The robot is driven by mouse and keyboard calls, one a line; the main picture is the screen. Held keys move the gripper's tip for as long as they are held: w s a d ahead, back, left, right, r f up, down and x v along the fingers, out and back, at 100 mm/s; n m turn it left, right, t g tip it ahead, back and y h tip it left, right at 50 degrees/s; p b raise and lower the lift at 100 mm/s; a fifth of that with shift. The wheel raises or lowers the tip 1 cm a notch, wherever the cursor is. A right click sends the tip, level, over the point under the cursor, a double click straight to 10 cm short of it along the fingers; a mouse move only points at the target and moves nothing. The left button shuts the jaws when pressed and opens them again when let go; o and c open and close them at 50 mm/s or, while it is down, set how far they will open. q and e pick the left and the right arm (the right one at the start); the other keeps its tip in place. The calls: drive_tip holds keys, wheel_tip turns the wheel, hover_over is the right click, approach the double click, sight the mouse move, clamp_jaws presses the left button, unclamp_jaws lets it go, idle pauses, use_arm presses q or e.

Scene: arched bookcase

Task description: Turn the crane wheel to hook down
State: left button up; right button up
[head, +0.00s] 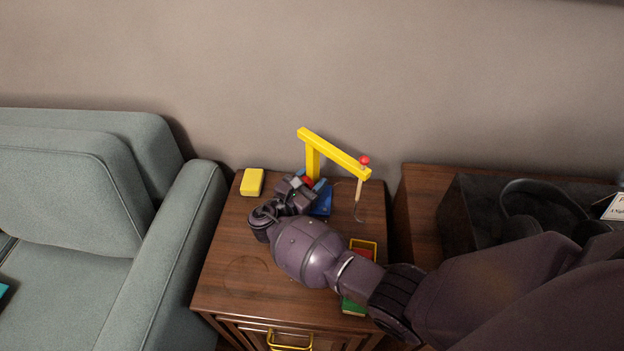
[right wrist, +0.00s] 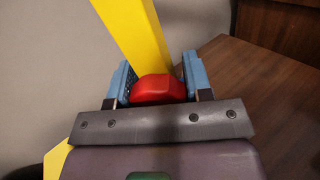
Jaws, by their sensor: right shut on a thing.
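The yellow toy crane (head: 335,154) stands on a blue base (head: 322,203) near the back of the wooden cabinet top. A red knob (head: 364,160) sits at the tip of its boom. A tan rod and a thin grey hook (head: 358,213) hang below the tip; I cannot tell how far the hook is above the wood. My right gripper (head: 311,183) is at the foot of the crane's post. In the right wrist view its blue fingers (right wrist: 160,85) are shut on the red crane wheel (right wrist: 157,89), beside the yellow post. My left gripper is out of view.
A yellow block (head: 252,182) lies left of the crane. A yellow-rimmed box (head: 371,244) with something red inside and a green block (head: 353,307) lie beside my right forearm. A grey-green sofa (head: 180,240) stands left. Headphones (head: 545,187) are at right. The cabinet's front left is clear.

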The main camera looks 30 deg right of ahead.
drive_tip(key=o, duration=0.9)
drive_tip(key=v, duration=1.1)
drive_tip(key=shift+p, duration=0.4)
drive_tip(key=shift+d, duration=0.1)
